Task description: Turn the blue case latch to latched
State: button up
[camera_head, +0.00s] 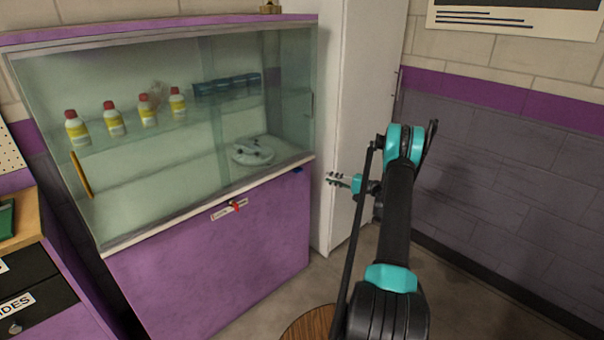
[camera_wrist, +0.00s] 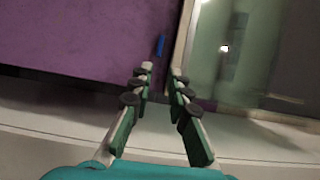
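A small blue piece (camera_head: 297,169), which looks like the blue case latch, sits on the purple front of the glass case (camera_head: 210,246), near its top right corner. It also shows in the wrist view (camera_wrist: 160,46) as a short blue bar just beyond my fingertips; whether it is latched is too small to tell. My gripper (camera_head: 329,179) is to the right of it, pointing left, in front of the white cabinet. In the wrist view my gripper (camera_wrist: 162,69) is open, with an empty gap between its fingers, apart from the blue piece.
A red lever (camera_head: 235,206) on a pale plate sits at the middle of the case's front edge. Glass panes (camera_head: 293,95) rise above the purple front. A tall white cabinet (camera_head: 357,85) stands right of the case. A round wooden top (camera_head: 308,323) is low in front.

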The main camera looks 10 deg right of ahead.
aim_at(298, 170)
jog(key=x, duration=1.4)
jog(key=shift+a, duration=0.25)
grip_shut()
